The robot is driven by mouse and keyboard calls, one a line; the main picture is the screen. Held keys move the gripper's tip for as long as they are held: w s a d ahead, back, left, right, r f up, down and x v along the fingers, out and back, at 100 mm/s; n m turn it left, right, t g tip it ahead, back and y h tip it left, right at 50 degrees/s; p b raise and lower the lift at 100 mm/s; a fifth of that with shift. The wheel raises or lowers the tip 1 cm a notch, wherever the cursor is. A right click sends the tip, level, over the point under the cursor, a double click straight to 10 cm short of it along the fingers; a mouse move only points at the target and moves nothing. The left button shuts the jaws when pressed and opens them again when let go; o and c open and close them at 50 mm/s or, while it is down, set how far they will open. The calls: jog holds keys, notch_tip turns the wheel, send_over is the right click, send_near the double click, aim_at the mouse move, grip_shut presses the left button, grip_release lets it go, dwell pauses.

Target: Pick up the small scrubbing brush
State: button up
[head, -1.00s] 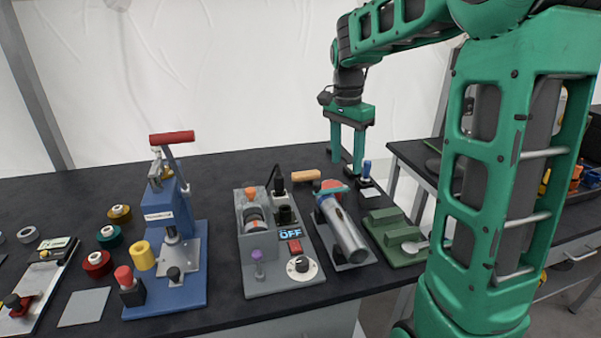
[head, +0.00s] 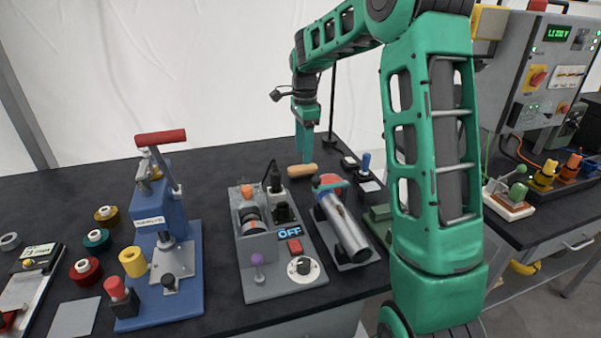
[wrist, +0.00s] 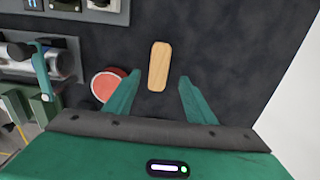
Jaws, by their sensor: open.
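The small scrubbing brush (head: 302,170) shows as a light wooden block with rounded ends, lying on the black tabletop toward the back edge in the head view. In the wrist view the brush (wrist: 159,66) lies lengthwise just beyond and between my two fingers; its bristles cannot be seen. My gripper (head: 304,160) is pointed down over the brush in the head view. In the wrist view my gripper (wrist: 160,90) has its green fingers spread wide apart, with nothing between them touching the brush.
A round red-topped item (wrist: 108,84) sits close beside the left finger in the wrist view. A silver cylinder device (head: 343,225), a grey control panel (head: 262,283) and a blue press (head: 180,290) stand nearer on the table. Bare tabletop surrounds the brush's far side.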

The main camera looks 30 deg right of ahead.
aim_at(302, 167)
jog(key=shift+a+f, duration=0.15)
jog(key=shift+f, duration=1.15)
jog(key=shift+a+f, duration=0.1)
jog(key=shift+f, duration=1.2)
jog(key=c, duration=1.2)
